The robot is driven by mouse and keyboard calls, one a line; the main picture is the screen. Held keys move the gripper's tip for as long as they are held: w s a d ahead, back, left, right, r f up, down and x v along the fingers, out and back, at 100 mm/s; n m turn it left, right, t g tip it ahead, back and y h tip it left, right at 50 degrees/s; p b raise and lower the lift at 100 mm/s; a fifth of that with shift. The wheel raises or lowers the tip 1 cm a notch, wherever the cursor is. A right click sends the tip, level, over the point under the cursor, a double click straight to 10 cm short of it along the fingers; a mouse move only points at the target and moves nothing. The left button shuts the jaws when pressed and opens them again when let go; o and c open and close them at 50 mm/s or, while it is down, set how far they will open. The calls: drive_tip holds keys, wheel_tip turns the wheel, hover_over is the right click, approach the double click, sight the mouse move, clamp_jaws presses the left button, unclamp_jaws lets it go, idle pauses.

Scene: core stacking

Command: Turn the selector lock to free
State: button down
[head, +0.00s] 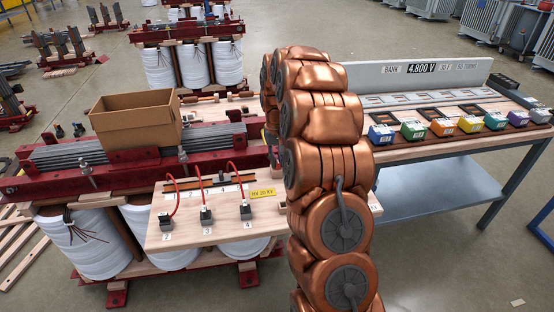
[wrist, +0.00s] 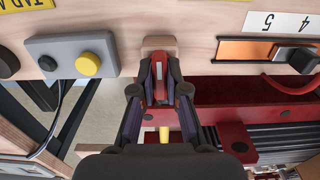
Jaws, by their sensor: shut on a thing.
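In the wrist view my gripper (wrist: 160,88) is shut on a small red handle with a pale stripe, which I take to be the selector lock (wrist: 158,70). The handle sits at the edge of the pale wooden terminal board (wrist: 205,45), in front of a small wooden block. I cannot read any free or locked mark on it. In the head view the board (head: 190,233) stands at the front of the transformer, with red leads and a yellow HV label. My copper arm hides the gripper and the lock there.
A grey box with a yellow button (wrist: 88,64) is left of the handle in the wrist view. A copper-coloured slot (wrist: 245,49) is to its right. An open cardboard box (head: 135,120) stands on the transformer. A bench (head: 430,205) with coloured blocks is at right.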

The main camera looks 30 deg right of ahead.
sight(277, 158)
drive_tip(key=c, duration=1.2)
unclamp_jaws()
wheel_tip(277, 158, up, 12)
